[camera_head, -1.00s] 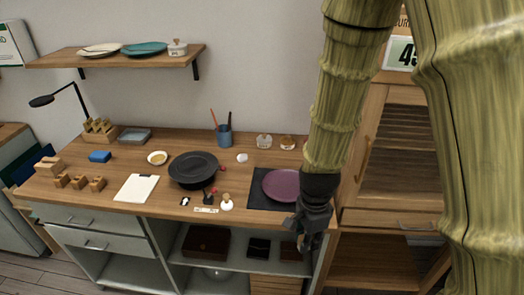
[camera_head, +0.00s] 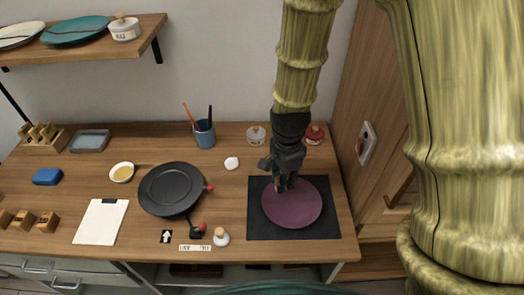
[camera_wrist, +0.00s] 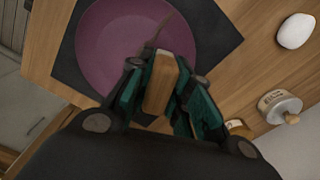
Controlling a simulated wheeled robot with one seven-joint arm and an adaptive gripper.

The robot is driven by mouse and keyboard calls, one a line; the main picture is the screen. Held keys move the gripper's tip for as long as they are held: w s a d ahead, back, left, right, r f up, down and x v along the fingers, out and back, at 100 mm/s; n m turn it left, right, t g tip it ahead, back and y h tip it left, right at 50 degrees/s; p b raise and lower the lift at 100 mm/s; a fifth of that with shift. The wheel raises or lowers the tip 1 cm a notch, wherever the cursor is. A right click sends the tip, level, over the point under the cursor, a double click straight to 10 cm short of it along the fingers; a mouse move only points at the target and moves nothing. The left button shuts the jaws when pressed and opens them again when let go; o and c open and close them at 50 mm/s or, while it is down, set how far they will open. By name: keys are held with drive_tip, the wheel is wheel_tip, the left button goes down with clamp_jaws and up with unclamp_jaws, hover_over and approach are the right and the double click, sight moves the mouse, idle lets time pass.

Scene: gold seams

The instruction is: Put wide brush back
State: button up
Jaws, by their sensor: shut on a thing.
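My gripper (camera_head: 283,183) points down over the back left part of the purple plate (camera_head: 297,208). In the wrist view, my gripper (camera_wrist: 162,92) is shut on a wooden piece (camera_wrist: 160,82), which looks like the handle of the wide brush. Its lower end and any bristles are hidden or too dark to make out, and I cannot tell whether it touches the plate. The purple plate also fills the top of the wrist view (camera_wrist: 110,45). A blue cup (camera_head: 204,136) with a red and a dark stick stands at the back of the desk.
The plate lies on a dark mat (camera_head: 262,228). Two lidded jars, one pale (camera_head: 256,136) and one red-topped (camera_head: 315,134), stand behind. A black plate (camera_head: 171,190), a small yellow dish (camera_head: 122,173) and a clipboard (camera_head: 101,222) lie left. A shelf (camera_head: 150,30) overhangs the back left.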

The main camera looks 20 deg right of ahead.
drive_tip(key=w+p, duration=0.1)
drive_tip(key=w, duration=0.4)
drive_tip(key=w+f+p, duration=0.1)
drive_tip(key=w+p, duration=0.1)
drive_tip(key=w, duration=0.3)
drive_tip(key=w+a+p, duration=0.1)
drive_tip(key=w, duration=0.4)
drive_tip(key=shift+f+p, duration=0.2)
drive_tip(key=shift+p, duration=0.1)
drive_tip(key=shift+f+p, duration=0.9)
drive_tip(key=shift+f, duration=0.85)
drive_tip(key=shift+f, duration=0.2)
drive_tip(key=o, duration=0.9)
drive_tip(key=shift+r, duration=0.1)
drive_tip(key=shift+r+b, duration=2.05)
drive_tip(key=shift+r, duration=4.05)
